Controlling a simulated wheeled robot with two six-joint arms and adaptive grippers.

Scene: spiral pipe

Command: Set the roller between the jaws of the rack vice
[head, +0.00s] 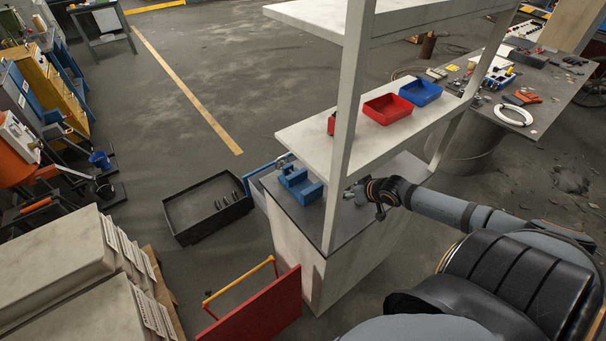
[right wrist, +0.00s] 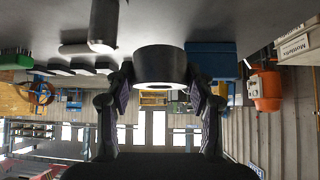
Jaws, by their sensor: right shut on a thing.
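The blue vice (head: 299,186) sits on the dark lower top of the rack, left of the upright post, with an open gap between its raised jaws. My right gripper (head: 357,192) is on the right side of that post, over the same top and apart from the vice. In the right wrist view, which looks upside down, my right gripper (right wrist: 160,90) is shut on a dark round roller (right wrist: 160,62) with a bright lower rim. A blue block (right wrist: 211,60), likely the vice, shows beyond it to the right. My left gripper is out of view.
The pale upright post (head: 347,120) stands between my right gripper and the vice. The white shelf (head: 345,150) above holds a red bin (head: 388,109) and a blue bin (head: 420,93). A black tray (head: 207,207) lies on the floor left of the rack.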

